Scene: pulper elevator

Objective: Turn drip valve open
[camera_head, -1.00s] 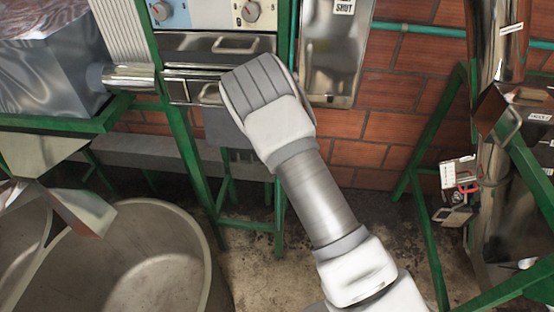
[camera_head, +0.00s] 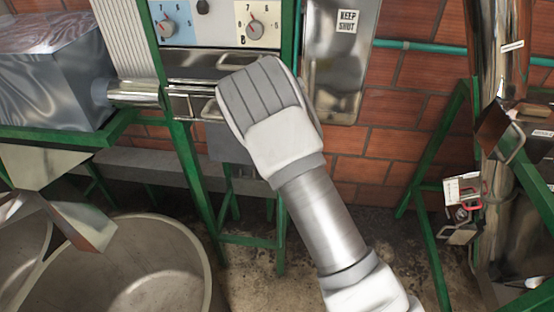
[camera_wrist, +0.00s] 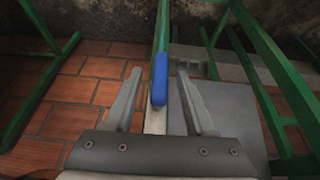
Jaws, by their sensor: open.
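A blue lever-like piece (camera_wrist: 159,80) shows in the wrist view, at the end of a green bar or pipe. I take it for the drip valve's handle, but no label shows. My gripper (camera_wrist: 158,74) is open, with one finger on each side of the blue piece in the picture. It appears apart from both fingers; how far it lies beyond them I cannot tell. In the head view my arm covers the middle, and neither the gripper's fingers nor the blue piece can be seen.
A control panel with dials (camera_head: 257,25) stands on a green frame (camera_head: 188,170) behind my arm. A steel box marked "KEEP SHUT" (camera_head: 335,75) is right of it. A round grey tub (camera_head: 150,265) sits lower left. A teal pipe (camera_head: 425,45) crosses the brick wall.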

